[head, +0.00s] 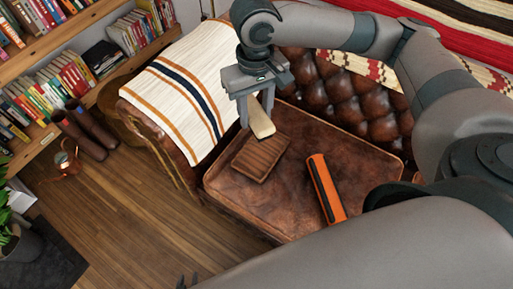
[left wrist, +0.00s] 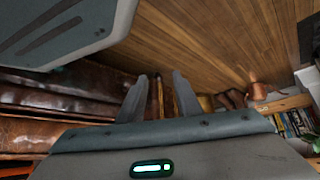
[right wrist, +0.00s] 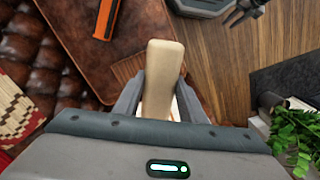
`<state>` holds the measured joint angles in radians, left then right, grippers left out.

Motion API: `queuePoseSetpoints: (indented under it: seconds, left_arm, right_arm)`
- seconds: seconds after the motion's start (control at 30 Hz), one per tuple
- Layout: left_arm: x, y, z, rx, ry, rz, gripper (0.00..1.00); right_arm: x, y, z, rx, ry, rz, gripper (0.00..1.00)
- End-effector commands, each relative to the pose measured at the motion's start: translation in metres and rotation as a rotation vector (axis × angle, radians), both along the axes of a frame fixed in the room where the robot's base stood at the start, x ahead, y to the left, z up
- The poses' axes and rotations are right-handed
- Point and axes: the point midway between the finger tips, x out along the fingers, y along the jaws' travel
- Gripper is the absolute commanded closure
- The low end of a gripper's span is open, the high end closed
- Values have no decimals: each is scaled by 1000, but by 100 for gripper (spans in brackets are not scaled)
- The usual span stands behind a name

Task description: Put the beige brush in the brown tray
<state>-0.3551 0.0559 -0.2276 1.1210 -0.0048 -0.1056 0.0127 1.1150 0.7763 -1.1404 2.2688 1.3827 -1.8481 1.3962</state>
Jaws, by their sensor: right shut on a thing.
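The beige brush (head: 262,124) is held between the fingers of my right gripper (head: 256,108), above the brown tray (head: 245,172). In the right wrist view the brush (right wrist: 163,75) sticks out between both fingers and covers part of the tray (right wrist: 127,67). The tray is ribbed and lies on the brown leather seat. The gap between brush and tray is hard to judge.
An orange and dark box-like object (head: 327,188) lies on the leather seat (head: 290,205), right of the tray. A striped blanket (head: 185,90) drapes over the left armrest. Bookshelves (head: 60,85) and a copper pot (head: 67,160) stand at the left. The wooden floor is open.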

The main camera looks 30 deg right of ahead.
Motion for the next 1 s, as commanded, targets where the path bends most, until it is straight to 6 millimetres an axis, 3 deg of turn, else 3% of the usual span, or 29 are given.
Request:
queuePoseSetpoints:
  seconds: [0.27,0.37,0.5,0.77,1.0]
  left_arm:
    - [-4,0,-2,1,6,-1,69]
    - [-3,0,-2,1,6,-1,50]
    - [-1,2,-3,3,5,-1,16]
    - [4,13,-7,23,31,3,15]
    - [0,18,-13,36,86,11,15]
  right_arm:
    - [0,0,0,0,0,0,84]
    - [0,0,0,0,0,1,84]
    - [2,0,-3,0,1,23,84]
    - [15,-2,-26,0,3,190,84]
    - [37,-11,-63,2,4,467,84]
